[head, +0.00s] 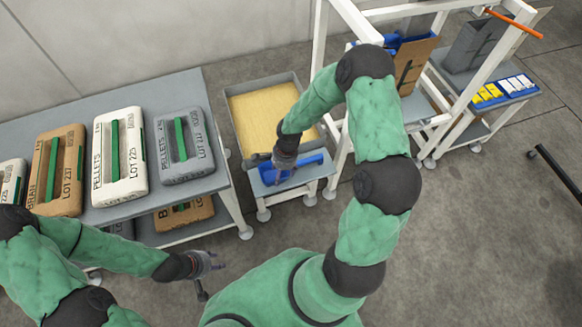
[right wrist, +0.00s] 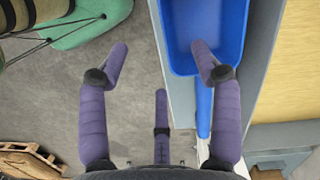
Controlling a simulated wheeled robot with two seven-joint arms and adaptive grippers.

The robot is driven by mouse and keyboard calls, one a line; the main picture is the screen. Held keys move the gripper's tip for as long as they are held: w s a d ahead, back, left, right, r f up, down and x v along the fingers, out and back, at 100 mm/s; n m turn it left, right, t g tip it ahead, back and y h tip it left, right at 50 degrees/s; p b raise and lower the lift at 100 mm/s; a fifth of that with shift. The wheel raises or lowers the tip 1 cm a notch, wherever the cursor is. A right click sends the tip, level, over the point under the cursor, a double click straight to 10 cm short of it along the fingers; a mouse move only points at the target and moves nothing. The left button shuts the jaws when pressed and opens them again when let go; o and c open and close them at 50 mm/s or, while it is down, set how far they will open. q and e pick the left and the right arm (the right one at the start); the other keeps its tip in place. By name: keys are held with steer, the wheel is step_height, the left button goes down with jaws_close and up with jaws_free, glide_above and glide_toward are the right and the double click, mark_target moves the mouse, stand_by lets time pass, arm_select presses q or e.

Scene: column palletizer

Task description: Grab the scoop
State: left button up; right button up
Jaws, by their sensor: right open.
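The blue scoop (head: 312,161) lies on a small grey shelf at the front of the bin of yellow grain, partly hidden by my right gripper. In the right wrist view the scoop (right wrist: 205,25) shows its open pan at the top and its narrow handle running down behind the right finger. My right gripper (head: 284,160) is above the scoop. Its purple fingers in the wrist view (right wrist: 161,62) are spread and hold nothing; the right finger overlaps the scoop, while the left finger is over bare floor. My left gripper (head: 208,264) is low, by the bag table; its opening is unclear.
The grain bin (head: 228,106) has raised grey walls behind the shelf. A table (head: 168,90) with several bags stands at left. A white frame (head: 320,40) rises close to my right arm. A rack with blue trays (head: 515,93) is at far right.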

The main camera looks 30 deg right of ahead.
steer(key=d+r+m, duration=0.1)
steer(key=d, duration=0.1)
steer(key=w+d+r+m+h, duration=0.1)
steer(key=d, duration=0.1)
steer(key=w+d+r+m, duration=0.1)
steer(key=d+m, duration=0.1)
steer(key=shift+w+d+r+h, duration=0.15)
steer(key=shift+w+r+h, duration=0.1)
steer(key=shift+r+h, duration=0.15)
step_height(320, 180, down, 5)
steer(key=shift+r+b, duration=0.2)
steer(key=shift+b, duration=0.5)
steer(key=shift+w+f+b, duration=0.2)
steer(key=shift+f+b, duration=0.7)
steer(key=shift+f, duration=2.1)
jaws_close()
